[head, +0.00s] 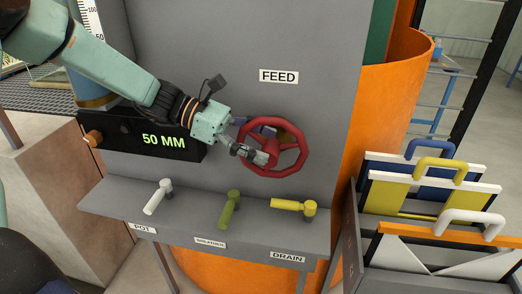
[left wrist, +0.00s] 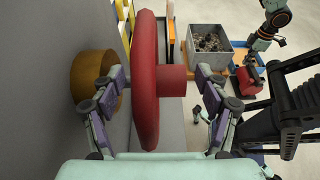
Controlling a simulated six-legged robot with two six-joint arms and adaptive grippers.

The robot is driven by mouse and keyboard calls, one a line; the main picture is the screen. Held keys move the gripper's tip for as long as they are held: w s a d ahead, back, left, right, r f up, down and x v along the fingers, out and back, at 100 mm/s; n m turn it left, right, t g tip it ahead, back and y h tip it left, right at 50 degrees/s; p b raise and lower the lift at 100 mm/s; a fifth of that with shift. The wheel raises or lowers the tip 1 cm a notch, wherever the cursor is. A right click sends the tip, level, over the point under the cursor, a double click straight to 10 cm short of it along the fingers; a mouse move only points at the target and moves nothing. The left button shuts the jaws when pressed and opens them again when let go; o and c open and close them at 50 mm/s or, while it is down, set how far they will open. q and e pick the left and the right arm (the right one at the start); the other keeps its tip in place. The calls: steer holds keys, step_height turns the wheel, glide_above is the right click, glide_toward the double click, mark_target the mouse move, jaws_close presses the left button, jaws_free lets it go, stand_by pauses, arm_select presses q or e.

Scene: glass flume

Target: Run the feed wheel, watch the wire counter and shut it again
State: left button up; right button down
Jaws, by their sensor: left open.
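The red feed wheel (head: 301,158) is mounted on the grey panel under the FEED label (head: 278,76). My left gripper (head: 258,154) reaches the wheel from the left. In the left wrist view, the fingers of this gripper (left wrist: 160,78) stand apart on both sides of the wheel (left wrist: 147,100). One finger is by the brass-coloured fitting (left wrist: 92,80) behind it, the other beyond the red hub (left wrist: 172,80). I cannot tell if either touches. The counter (head: 163,141) shows 50 MM in green digits.
Below the wheel, a shelf (head: 205,222) carries a white lever (head: 157,197) at POT, a green one (head: 229,210) at BREATHER and a yellow one (head: 290,205) at DRAIN. An orange cylinder (head: 385,120) and a rack of handled panels (head: 435,205) stand at the right.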

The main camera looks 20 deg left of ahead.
arm_select(q)
step_height(320, 180, up, 7)
steer(key=shift+s+r, duration=0.1)
steer(key=shift+r, duration=0.3)
stand_by(0.4)
